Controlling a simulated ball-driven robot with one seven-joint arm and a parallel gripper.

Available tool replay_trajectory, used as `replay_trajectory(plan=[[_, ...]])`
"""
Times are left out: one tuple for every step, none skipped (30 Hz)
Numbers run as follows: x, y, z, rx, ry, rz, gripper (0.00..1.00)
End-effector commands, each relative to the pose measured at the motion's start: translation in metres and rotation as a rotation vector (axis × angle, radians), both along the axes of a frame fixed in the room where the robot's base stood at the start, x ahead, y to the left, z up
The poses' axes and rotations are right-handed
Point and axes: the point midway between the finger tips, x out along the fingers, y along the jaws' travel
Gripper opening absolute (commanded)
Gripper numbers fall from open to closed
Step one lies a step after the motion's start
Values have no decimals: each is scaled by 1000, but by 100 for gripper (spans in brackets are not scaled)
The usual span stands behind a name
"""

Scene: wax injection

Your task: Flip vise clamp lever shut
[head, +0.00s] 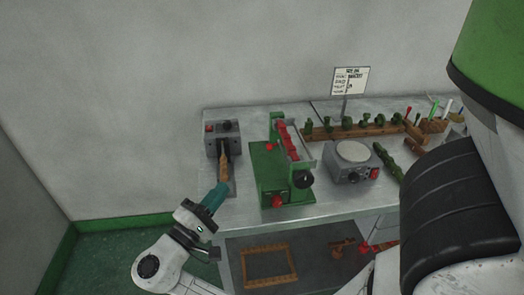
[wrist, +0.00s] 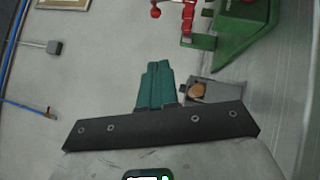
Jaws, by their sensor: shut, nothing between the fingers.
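A green vise-like fixture (head: 270,175) stands on the bench. It has a row of red pieces along its top, a red ball knob (head: 268,147), a black knob and a red knob at its front. In the wrist view the green fixture (wrist: 245,25) is at the upper right, with a red lever (wrist: 187,15) beside a red ball (wrist: 155,12). I cannot tell for sure which part is the clamp lever. My gripper (head: 217,192), with teal fingers, is left of the fixture, apart from it. Its fingers (wrist: 157,68) are shut and empty.
A grey unit (head: 222,135) with a wooden piece stands close beyond my gripper. A grey box with a round plate (head: 352,152) and a wooden rack (head: 360,130) of green pieces are to the right. A wooden frame (head: 268,266) lies on the lower shelf.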

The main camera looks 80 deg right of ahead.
Motion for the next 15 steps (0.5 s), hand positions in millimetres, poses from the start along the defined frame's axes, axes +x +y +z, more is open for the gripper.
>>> replay_trajectory(plan=[[0, 0, 0, 1, 0, 0, 0], [0, 0, 0, 1, 0, 0, 0], [0, 0, 0, 1, 0, 0, 0], [0, 0, 0, 1, 0, 0, 0], [-1, -1, 0, 2, -1, 0, 0], [-1, -2, 0, 1, -1, -1, 0], [-2, -4, 1, 1, -1, -2, 0], [-3, -6, 2, 2, -1, -3, 0], [-4, -9, 3, 2, -1, -4, 0], [-5, -12, 4, 2, -1, -4, 0], [-7, -16, 5, 2, -1, -4, 0], [-9, -22, 7, 2, -1, -5, 0], [-11, -27, 9, 2, -1, -5, 0], [-13, -32, 11, 2, -1, -6, 0], [-16, -39, 13, 2, -1, -5, 0]])
